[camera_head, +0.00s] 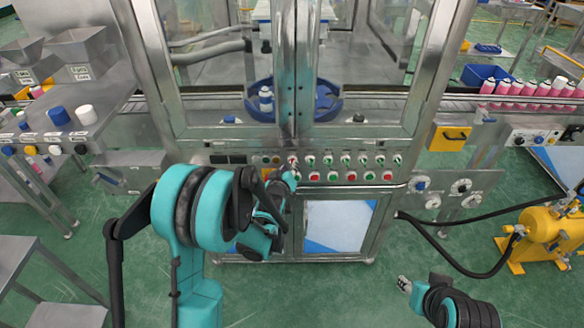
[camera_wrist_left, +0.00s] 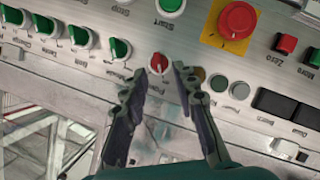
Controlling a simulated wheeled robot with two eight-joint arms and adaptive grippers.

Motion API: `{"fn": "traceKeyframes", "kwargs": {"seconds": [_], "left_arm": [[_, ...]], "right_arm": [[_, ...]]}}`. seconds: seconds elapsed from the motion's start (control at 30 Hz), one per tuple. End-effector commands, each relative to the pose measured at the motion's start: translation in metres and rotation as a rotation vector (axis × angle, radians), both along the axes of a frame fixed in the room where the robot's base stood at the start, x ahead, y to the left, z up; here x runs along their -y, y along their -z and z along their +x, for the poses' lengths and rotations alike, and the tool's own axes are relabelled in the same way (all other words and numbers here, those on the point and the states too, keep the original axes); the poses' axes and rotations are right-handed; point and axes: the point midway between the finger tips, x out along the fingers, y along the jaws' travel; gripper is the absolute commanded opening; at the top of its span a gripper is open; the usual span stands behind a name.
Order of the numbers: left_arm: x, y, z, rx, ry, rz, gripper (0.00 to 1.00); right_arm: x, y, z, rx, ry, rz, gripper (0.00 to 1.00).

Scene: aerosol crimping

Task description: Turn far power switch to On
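The power switch (camera_wrist_left: 158,63) is a small red rotary knob on the machine's control panel, labelled "Power" in the upside-down left wrist view. My left gripper (camera_wrist_left: 161,73) is open, with one finger on each side of the knob and the tips close to the panel. Whether the fingers touch the knob cannot be told. In the head view my left gripper (camera_head: 289,175) is at the left part of the panel and partly hides it. My right gripper (camera_head: 405,285) hangs at the lower right, away from the panel; its fingers are too small to read.
A row of green knobs (camera_wrist_left: 120,48) lies beside the red knob. A red emergency button (camera_wrist_left: 237,20) on a yellow plate is close by. A yellow tank (camera_head: 545,235) with black hoses stands at the right. The floor before the machine is open.

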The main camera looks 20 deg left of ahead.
Motion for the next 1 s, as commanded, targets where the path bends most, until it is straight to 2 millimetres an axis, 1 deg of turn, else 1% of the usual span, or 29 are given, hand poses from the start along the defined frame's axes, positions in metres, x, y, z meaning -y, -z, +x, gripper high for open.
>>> {"fn": "traceKeyframes", "kwargs": {"seconds": [0.03,0.1,0.2,0.3,0.53,0.57,0.6,0.63,0.67,1.0], "left_arm": [[-0.001,0.005,0.008,0.0,0.0,0.0,0.28],[-0.001,0.008,0.017,0.0,0.0,-0.001,0.28],[-0.002,0.01,0.025,0.0,0.0,-0.001,0.28],[-0.002,0.011,0.029,0.0,0.0,0.0,0.28],[-0.002,0.01,0.03,-0.001,0.001,0.0,0.28],[-0.002,0.01,0.03,-0.001,0.001,0.0,0.23],[-0.002,0.01,0.03,-0.001,0.001,0.0,0.13],[-0.002,0.01,0.03,-0.001,0.001,0.0,0.05],[-0.002,0.01,0.029,-0.001,0.001,0.001,0.0],[-0.002,0.01,0.029,-0.005,0.001,0.013,0.0]], "right_arm": [[0.0,0.005,0.0,0.0,0.0,0.0,0.4],[0.0,0.007,0.0,0.0,0.0,0.0,0.4],[0.0,0.01,0.0,0.0,0.0,0.0,0.4],[0.0,0.01,0.0,0.0,0.0,0.0,0.4],[0.0,0.01,0.0,0.0,0.0,0.0,0.4],[0.0,0.01,0.0,0.0,0.0,0.0,0.4],[0.0,0.01,0.0,0.0,0.0,0.0,0.4],[0.0,0.01,0.0,0.0,0.0,0.0,0.4],[0.0,0.01,0.0,0.0,0.0,0.0,0.4],[0.0,0.01,0.0,0.0,0.0,0.0,0.4]]}}
